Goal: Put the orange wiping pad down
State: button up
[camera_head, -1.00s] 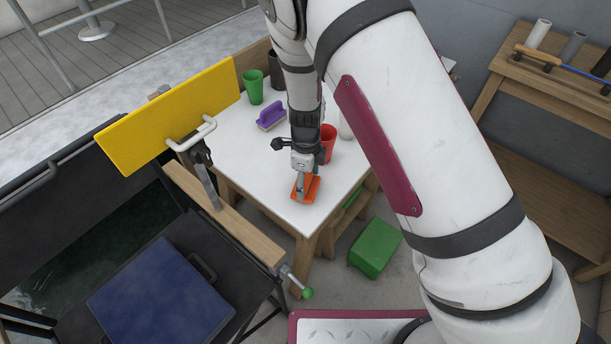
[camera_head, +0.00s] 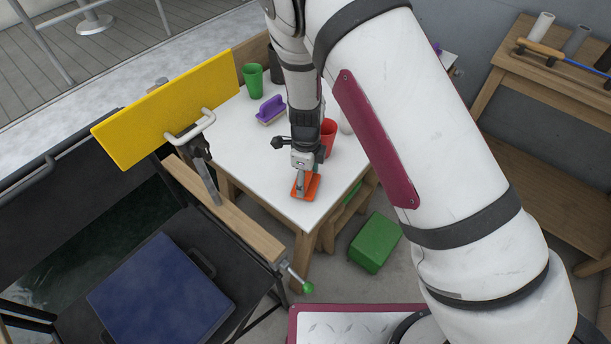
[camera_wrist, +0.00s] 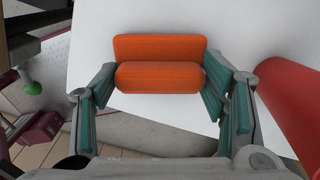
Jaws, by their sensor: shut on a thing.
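The orange wiping pad (camera_head: 311,186) is at the front corner of the white table (camera_head: 258,172). In the wrist view the orange pad (camera_wrist: 158,64) shows its flat base and its thick handle, with the white tabletop around it. My gripper (camera_head: 299,182) points down over the pad. In the wrist view my gripper's teal finger pads (camera_wrist: 158,92) stand at both ends of the pad's handle and are shut on it. The pad appears to be at or very near the tabletop; I cannot tell if it touches.
A red cup (camera_head: 328,137) stands close beside my gripper. A purple-handled brush (camera_head: 270,109) and a green cup (camera_head: 253,82) stand farther back. A yellow board (camera_head: 168,112) is clamped left of the table. A green box (camera_head: 375,243) is on the floor.

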jog(key=shift+f, duration=0.2)
jog(key=o, duration=1.2)
notch_tip(320, 180, up, 12)
jog(key=shift+c, duration=0.4)
grip_shut()
jog(key=shift+r, duration=0.1)
dwell(0.9)
